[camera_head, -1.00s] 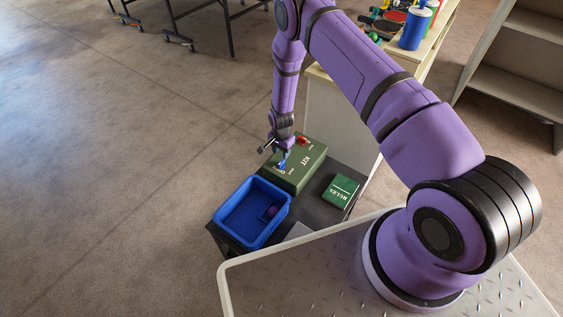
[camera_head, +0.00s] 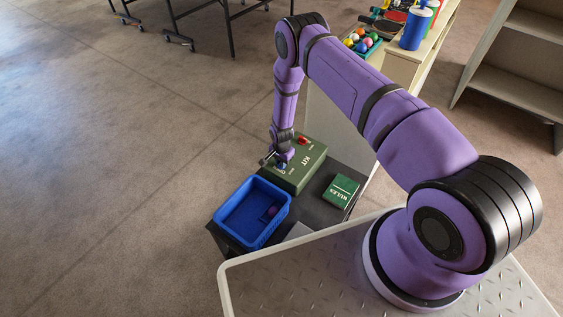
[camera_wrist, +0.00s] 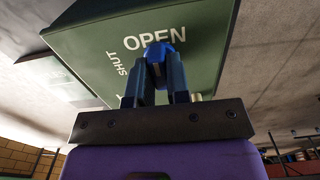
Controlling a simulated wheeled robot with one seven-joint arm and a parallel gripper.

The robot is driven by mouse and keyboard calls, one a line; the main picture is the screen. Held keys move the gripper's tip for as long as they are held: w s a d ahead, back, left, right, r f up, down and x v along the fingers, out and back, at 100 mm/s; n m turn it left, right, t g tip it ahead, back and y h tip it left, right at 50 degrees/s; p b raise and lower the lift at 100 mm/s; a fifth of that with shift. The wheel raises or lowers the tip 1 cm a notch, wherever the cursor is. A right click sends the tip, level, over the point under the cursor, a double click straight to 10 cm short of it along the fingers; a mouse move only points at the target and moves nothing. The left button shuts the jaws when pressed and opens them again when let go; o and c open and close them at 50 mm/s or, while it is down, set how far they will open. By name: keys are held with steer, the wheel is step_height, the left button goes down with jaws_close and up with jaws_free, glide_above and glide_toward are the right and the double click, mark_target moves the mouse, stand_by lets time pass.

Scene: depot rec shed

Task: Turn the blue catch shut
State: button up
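The green kit box (camera_head: 312,168) lies on a dark low surface, with a red catch (camera_head: 303,140) at its far end. The blue catch (camera_wrist: 160,48) sits on the kit box face, at the word OPEN in the wrist view; SHUT is printed to its left. My gripper (camera_wrist: 161,62) points at this face, with its two fingers close together on either side of the blue catch, and looks shut on it. The fingers hide part of the catch. In the head view my gripper (camera_head: 281,163) covers most of the catch at the box's near-left end.
A blue bin (camera_head: 225,222) with a purple ball stands just in front of the kit box. A green rules box (camera_head: 341,190) lies to its right. A shelf with balls and cans (camera_head: 415,28) is behind. Open floor lies to the left.

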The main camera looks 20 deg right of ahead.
jaws_close()
steer(key=n, duration=0.4)
steer(key=shift+n, duration=0.3)
steer(key=n, duration=0.4)
steer(key=shift+n, duration=0.3)
steer(key=n, duration=0.4)
steer(key=shift+n, duration=2.3)
